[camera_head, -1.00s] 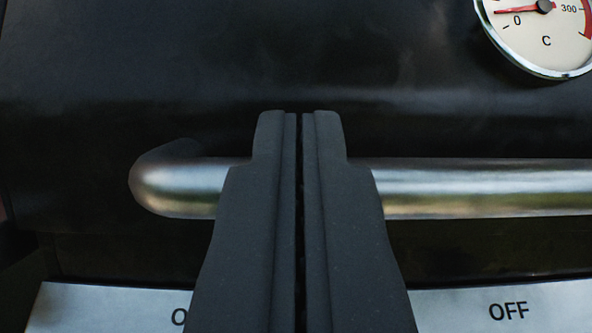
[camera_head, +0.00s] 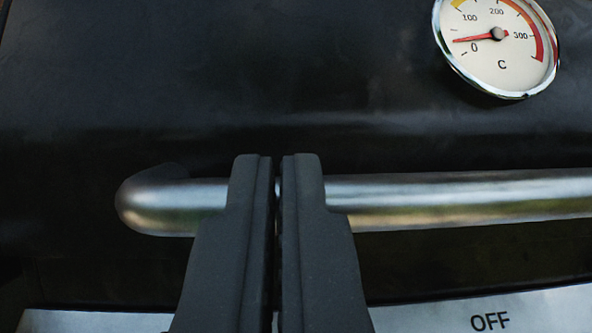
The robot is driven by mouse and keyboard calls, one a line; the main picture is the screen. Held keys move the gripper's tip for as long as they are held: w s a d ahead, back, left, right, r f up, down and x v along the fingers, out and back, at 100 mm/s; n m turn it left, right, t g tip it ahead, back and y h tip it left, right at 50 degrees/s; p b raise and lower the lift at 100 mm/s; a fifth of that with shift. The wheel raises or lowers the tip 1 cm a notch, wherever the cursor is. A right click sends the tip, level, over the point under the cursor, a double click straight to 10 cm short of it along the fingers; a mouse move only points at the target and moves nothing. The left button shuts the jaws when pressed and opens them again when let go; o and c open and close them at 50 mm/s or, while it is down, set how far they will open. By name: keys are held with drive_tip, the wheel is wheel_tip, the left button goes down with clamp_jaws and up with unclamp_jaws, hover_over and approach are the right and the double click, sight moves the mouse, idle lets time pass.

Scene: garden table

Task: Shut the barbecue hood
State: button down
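The black barbecue hood (camera_head: 200,90) fills most of the view, its front facing me. Its silver bar handle (camera_head: 450,200) runs across the picture, with its rounded left end in sight. The hood appears down, with the handle just above the pale control panel; I cannot tell whether its lower edge is fully seated. My gripper (camera_head: 277,160) is in front of the handle, left of the picture's middle. Its two dark fingers are together with only a thin slit between them and nothing seen held. The fingertips reach slightly above the handle in the picture; contact is unclear.
A round temperature gauge (camera_head: 502,62) is on the hood at the upper right, its needle near 0. The pale control panel (camera_head: 540,308), marked OFF, lies along the bottom. A dark strip separates it from the handle.

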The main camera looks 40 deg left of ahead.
drive_tip(key=f+p+v, duration=0.1)
drive_tip(key=p+v, duration=0.2)
drive_tip(key=v, duration=0.6)
drive_tip(key=w+d+r+h+p, duration=0.1)
drive_tip(key=w+d+r+h, duration=0.25)
drive_tip(key=r, duration=0.45)
drive_tip(key=w+d+r+h+p, duration=0.1)
drive_tip(key=w+d+r+h, duration=0.1)
drive_tip(key=w+d+r, duration=0.35)
drive_tip(key=s+d+r+m+h+p, duration=0.1)
drive_tip(key=s+d+r+h, duration=0.15)
drive_tip(key=r, duration=0.55)
drive_tip(key=s+d+r+m+h+p, duration=0.1)
drive_tip(key=d+r+h, duration=0.2)
drive_tip(key=r, duration=0.5)
drive_tip(key=s+d+r+m+g+h+p, duration=0.1)
drive_tip(key=s+d+r+m+h, duration=0.1)
drive_tip(key=s+r, duration=0.9)
drive_tip(key=s+d+r+m+g+h+p, duration=0.1)
drive_tip(key=s+d+r+m+h+p, duration=0.1)
drive_tip(key=s+r, duration=0.9)
drive_tip(key=shift+s+d+m, duration=0.75)
drive_tip(key=shift+d+m, duration=0.1)
drive_tip(key=shift+m, duration=0.15)
